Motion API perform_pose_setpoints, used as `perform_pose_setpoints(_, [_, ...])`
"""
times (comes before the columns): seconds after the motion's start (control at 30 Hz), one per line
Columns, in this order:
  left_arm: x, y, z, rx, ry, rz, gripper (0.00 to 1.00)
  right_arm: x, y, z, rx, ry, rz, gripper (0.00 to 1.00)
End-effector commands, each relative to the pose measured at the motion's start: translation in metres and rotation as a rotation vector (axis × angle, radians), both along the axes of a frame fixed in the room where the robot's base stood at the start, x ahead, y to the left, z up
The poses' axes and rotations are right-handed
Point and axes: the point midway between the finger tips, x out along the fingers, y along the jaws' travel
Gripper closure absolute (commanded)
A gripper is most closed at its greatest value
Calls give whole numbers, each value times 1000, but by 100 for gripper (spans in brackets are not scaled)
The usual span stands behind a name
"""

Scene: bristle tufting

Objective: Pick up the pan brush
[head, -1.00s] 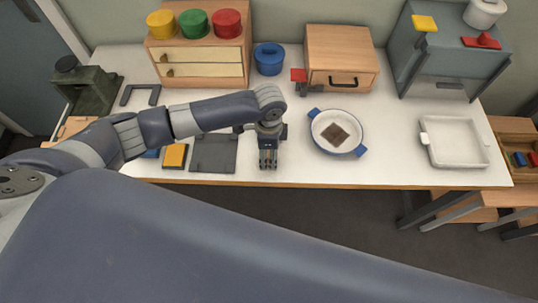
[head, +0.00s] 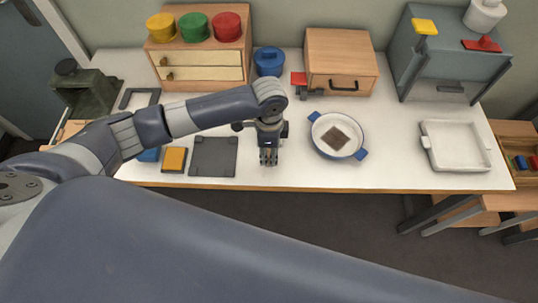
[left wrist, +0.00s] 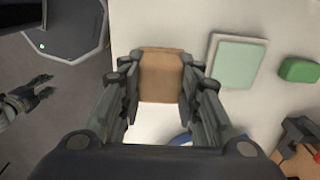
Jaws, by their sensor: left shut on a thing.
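My left gripper (head: 268,157) is above the front part of the white table, between the dark grey mat (head: 213,157) and the round pan (head: 337,134). In the left wrist view it is shut on a brown block-shaped thing (left wrist: 161,76), which I take to be the pan brush. The gripper hides the brush in the head view. I cannot tell whether the brush touches the table. The pan is white with a blue rim and handles, and a dark brown patch lies inside. My right gripper (left wrist: 38,90) seems to show small at the left edge of the wrist view.
An orange sponge-like block (head: 174,159) lies left of the mat. A white tray (head: 427,156) stands at the right. A wooden box (head: 341,48), drawer unit (head: 200,56) and blue pot (head: 269,64) stand at the back. The table between pan and tray is clear.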

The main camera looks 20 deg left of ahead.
Motion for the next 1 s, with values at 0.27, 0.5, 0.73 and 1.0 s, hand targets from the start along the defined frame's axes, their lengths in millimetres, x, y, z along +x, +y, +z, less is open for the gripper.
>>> perform_pose_setpoints(0.27, [-32, -43, 10, -5, 1, -8, 93, 0, 0, -17, 0, 0, 0, 60])
perform_pose_setpoints(0.5, [-70, -92, 17, -5, 0, -7, 93, 0, 0, -30, 0, 0, 0, 60])
perform_pose_setpoints(0.73, [-93, -120, 22, -2, 0, -3, 93, 0, 0, -36, 0, 0, 0, 60])
perform_pose_setpoints(1.0, [-98, -127, 24, -1, 0, 0, 93, 0, 0, -37, 0, 0, 0, 60])
